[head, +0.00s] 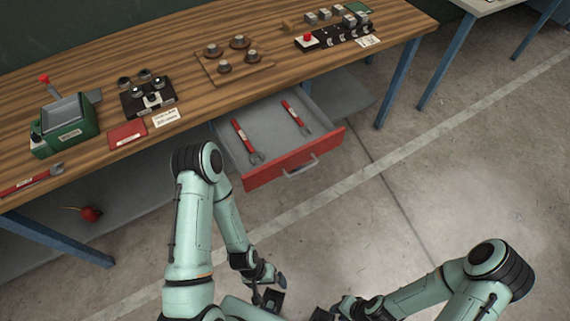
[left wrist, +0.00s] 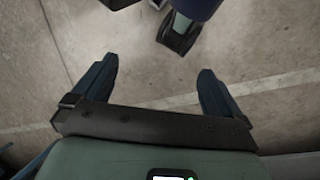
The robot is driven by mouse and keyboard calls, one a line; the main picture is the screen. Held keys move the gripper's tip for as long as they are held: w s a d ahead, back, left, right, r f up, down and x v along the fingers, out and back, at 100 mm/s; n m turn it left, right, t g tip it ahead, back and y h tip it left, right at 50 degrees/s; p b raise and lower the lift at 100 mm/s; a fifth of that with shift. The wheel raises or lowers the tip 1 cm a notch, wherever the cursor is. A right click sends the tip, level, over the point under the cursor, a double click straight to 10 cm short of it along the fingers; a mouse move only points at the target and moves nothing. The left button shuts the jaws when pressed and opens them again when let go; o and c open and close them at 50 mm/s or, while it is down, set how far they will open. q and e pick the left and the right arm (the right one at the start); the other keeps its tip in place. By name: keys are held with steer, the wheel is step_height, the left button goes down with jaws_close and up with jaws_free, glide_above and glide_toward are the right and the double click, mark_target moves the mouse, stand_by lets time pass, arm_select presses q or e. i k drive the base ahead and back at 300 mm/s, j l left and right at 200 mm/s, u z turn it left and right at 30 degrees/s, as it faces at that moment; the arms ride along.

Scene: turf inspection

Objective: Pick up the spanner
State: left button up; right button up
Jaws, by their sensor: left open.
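Two spanner-like tools with red handles and grey metal heads lie in the open drawer. The longer spanner (head: 246,139) is on the left side, its open-ended head toward the drawer front. The shorter one (head: 296,117) lies to its right. My left gripper (head: 277,291) is low in front of the drawer, well apart from both tools. In the left wrist view its two fingers (left wrist: 158,70) are spread, with only bare floor between them. My right gripper (head: 334,309) is at the bottom edge, partly cut off; its jaws cannot be made out.
The drawer (head: 296,160) has a red front and stands pulled out under the wooden bench (head: 190,70). On the bench are a green device (head: 66,130), a board with several knobs (head: 232,68) and another red-handled tool (head: 32,182). The floor in front is clear.

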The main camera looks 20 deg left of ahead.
mark_target(55, 170)
steer(key=u, duration=2.85)
